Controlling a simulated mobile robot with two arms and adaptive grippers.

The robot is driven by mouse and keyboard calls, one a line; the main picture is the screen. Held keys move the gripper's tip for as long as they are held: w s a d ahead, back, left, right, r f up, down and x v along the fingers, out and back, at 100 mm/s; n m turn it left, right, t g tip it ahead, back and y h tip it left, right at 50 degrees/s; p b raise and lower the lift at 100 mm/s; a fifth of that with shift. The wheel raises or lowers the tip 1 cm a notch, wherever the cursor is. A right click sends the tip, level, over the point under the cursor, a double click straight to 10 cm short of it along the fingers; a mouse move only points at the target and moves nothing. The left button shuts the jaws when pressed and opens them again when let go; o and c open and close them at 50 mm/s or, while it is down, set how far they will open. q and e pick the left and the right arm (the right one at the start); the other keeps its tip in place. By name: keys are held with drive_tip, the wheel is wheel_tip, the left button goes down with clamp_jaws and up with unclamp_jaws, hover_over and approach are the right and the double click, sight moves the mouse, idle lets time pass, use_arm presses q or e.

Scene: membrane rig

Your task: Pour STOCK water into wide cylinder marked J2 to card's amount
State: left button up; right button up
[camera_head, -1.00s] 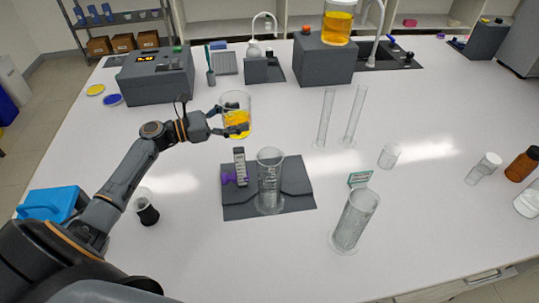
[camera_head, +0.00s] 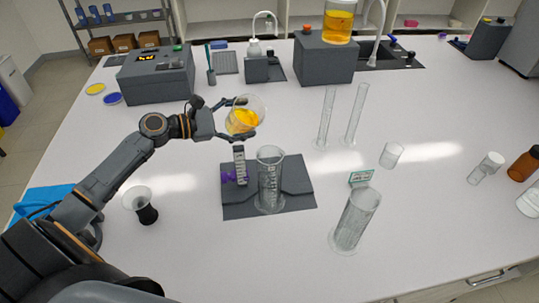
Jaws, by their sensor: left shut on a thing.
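My left gripper (camera_head: 236,117) is shut on a clear beaker (camera_head: 256,103) with yellow-orange liquid. It holds the beaker above the table, tilted to the right, behind the dark mat. A wide clear cylinder (camera_head: 270,180) stands upright on the dark mat (camera_head: 240,208), in front of and a little right of the beaker. Another wide clear cylinder (camera_head: 354,220) stands to the right, off the mat. A small green-edged card (camera_head: 361,178) stands behind that second cylinder. The markings on the cylinders and the card's text are too small to read. My right gripper is not in view.
Two thin cylinders (camera_head: 326,118) (camera_head: 354,115) and a small beaker (camera_head: 391,155) stand behind to the right. A dark-based flared vessel (camera_head: 146,213) is at left. A yellow-filled tank (camera_head: 338,22) sits on a grey block.

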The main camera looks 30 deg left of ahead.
sight(259, 120)
use_arm(q)
drive_tip(key=shift+s+d+f+m, duration=0.1)
drive_tip(key=shift+d+m, duration=0.1)
drive_tip(key=shift+m, duration=0.1)
drive_tip(key=shift+f+m+y+b, duration=0.2)
drive_tip(key=shift+m+y+b, duration=0.1)
drive_tip(key=shift+m+b, duration=0.25)
drive_tip(key=shift+m+y+b, duration=0.4)
drive_tip(key=shift+m+b, duration=0.15)
drive_tip(key=shift+f, duration=0.1)
drive_tip(key=shift+d+f+m+y+b, duration=0.2)
drive_tip(key=shift+m+y+b, duration=0.2)
drive_tip(key=shift+m+b, duration=0.35)
drive_tip(key=shift+s+d+r+m+p, duration=0.1)
drive_tip(key=shift+r+m+p, duration=0.2)
drive_tip(key=shift+m, duration=0.05)
idle(0.6)
drive_tip(key=shift+d+r+m+y+p, duration=0.1)
drive_tip(key=shift+r+m+y+p, duration=0.25)
drive_tip(key=shift+p, duration=0.15)
idle(0.6)
drive_tip(key=shift+s+d+r+m+t+y+p, duration=0.3)
drive_tip(key=shift+d+r+m+p, duration=0.4)
drive_tip(key=shift+p, duration=2.9)
drive_tip(key=shift+s+d+f, duration=0.1)
drive_tip(key=shift+d+f, duration=0.05)
drive_tip(key=shift+f, duration=0.05)
